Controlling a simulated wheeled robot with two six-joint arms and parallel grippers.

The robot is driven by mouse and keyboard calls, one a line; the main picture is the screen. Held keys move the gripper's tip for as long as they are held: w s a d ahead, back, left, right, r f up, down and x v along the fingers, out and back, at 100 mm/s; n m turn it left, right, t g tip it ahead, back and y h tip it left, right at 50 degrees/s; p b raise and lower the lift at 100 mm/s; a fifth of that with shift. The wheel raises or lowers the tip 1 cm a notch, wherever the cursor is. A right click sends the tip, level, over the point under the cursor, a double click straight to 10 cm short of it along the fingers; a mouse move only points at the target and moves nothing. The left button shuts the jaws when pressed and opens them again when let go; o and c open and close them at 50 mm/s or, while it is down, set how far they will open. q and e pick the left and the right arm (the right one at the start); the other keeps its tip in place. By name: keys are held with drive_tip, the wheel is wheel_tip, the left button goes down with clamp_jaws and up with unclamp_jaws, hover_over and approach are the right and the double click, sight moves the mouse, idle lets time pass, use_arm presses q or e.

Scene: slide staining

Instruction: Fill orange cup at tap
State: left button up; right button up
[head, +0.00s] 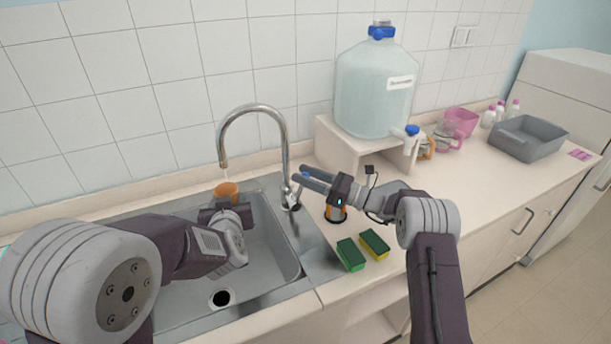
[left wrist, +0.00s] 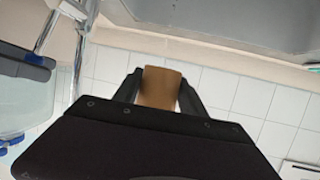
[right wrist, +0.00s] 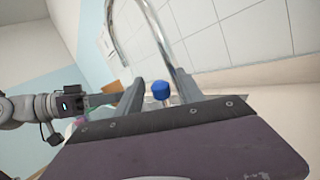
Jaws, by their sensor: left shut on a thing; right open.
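The orange cup (head: 227,189) is held in the sink area below the spout of the chrome tap (head: 284,150). A thin stream of water appears to fall from the spout toward it; its inside is too small to judge. My left gripper (head: 226,207) is shut on the cup, which also shows between its fingers in the left wrist view (left wrist: 160,88). My right gripper (head: 298,175) is open beside the tap's handle (head: 292,195). In the right wrist view a blue knob (right wrist: 161,90) shows between its fingers; I cannot tell whether they touch it.
The sink basin (head: 262,262) lies below my left arm. Green and yellow sponges (head: 351,254) lie at its right edge. An orange and dark item (head: 335,213) is partly hidden by my right arm. A large water bottle (head: 374,90) stands on a raised shelf; a grey tub (head: 528,138) is farther right.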

drive_tip(key=v, duration=1.2)
drive_tip(key=c, duration=0.7)
drive_tip(key=shift+m, duration=0.9)
clamp_jaws()
drive_tip(key=s+a+m, duration=0.4)
drive_tip(key=s+m, duration=0.1)
drive_tip(key=m, duration=1.2)
drive_tip(key=w+a+r, duration=0.2)
drive_tip(key=w+a, duration=0.4)
drive_tip(key=w, duration=0.1)
drive_tip(key=shift+a+n, duration=0.2)
drive_tip(key=shift+n, duration=0.1)
